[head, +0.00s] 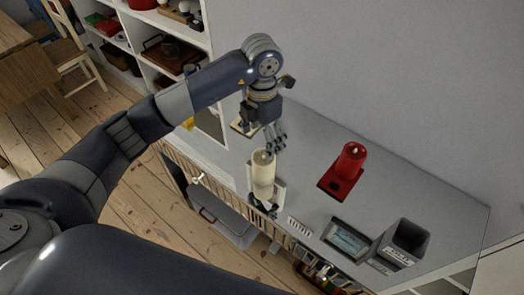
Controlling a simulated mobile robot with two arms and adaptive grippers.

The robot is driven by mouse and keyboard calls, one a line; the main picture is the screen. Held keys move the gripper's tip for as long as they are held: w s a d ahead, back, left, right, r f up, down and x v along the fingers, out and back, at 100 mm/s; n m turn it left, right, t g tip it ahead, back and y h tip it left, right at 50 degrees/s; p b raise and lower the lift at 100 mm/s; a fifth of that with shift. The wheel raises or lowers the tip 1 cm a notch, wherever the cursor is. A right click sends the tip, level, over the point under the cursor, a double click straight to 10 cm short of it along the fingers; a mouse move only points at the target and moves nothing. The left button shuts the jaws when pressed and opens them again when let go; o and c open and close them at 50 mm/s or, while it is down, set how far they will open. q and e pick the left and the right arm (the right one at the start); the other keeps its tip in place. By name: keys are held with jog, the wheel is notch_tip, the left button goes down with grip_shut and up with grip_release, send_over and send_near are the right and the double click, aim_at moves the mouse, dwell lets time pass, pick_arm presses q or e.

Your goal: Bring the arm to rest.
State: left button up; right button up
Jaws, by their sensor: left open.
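My left arm comes in from the left and reaches over a grey-topped cabinet (310,160). My left gripper (276,143) points down at its end, with its fingers apart. It hangs just above and behind a cream candle (263,176) in the picture. Whether the fingertips touch the candle I cannot tell. The candle stands upright on the cabinet, near its front edge. My right gripper is not in view.
A small framed display (348,240) and a dark open box (404,243) are at the right end. White shelves (150,45) stand behind my arm, and a wooden chair (67,50) is at upper left.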

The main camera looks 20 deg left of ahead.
pick_arm(q)
jog(key=shift+r, duration=0.85)
